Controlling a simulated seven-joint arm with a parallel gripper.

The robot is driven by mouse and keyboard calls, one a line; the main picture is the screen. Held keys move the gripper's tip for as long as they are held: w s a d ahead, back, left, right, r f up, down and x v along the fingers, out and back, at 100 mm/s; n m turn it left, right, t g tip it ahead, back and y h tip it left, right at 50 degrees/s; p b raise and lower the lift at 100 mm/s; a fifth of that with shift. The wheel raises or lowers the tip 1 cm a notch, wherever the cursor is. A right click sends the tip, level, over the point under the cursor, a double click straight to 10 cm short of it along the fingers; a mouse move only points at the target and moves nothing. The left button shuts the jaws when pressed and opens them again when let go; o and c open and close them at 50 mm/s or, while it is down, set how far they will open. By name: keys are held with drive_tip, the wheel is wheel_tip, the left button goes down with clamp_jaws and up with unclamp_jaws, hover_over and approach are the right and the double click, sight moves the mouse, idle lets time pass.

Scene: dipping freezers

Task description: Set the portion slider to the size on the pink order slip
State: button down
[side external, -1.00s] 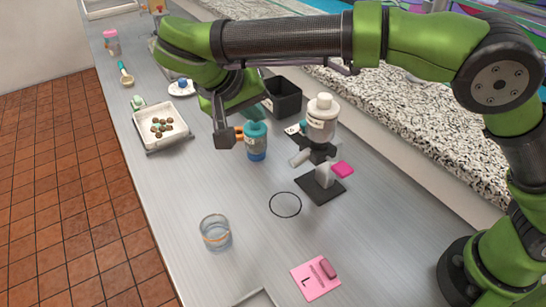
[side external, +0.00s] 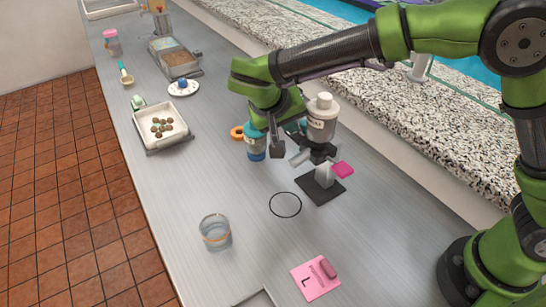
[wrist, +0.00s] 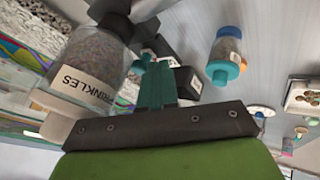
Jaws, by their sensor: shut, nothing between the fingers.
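The pink order slip (side external: 315,279) lies flat at the front of the counter, showing a large "L". The sprinkles dispenser (side external: 321,118) stands upright on a dark stand (side external: 320,186); its "SPRINKLES" label shows in the wrist view (wrist: 88,75). My gripper (side external: 298,127) is beside the dispenser's left side, its teal fingers shut with nothing between them. In the wrist view my fingers (wrist: 157,66) point at the dark mechanism (wrist: 185,80) under the jar, which carries a small white mark. The portion slider's setting is hidden by my fingers; I cannot tell whether they touch it.
A glass (side external: 215,233) stands in front, near a black circle (side external: 285,205). A tray of brown balls (side external: 163,128) is left. The front counter is mostly clear.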

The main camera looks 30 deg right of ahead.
drive_tip(key=shift+d, duration=1.25)
drive_tip(key=shift+d+f, duration=0.1)
drive_tip(key=shift+d, duration=0.1)
drive_tip(key=v, duration=0.9)
drive_tip(key=shift+a, duration=0.35)
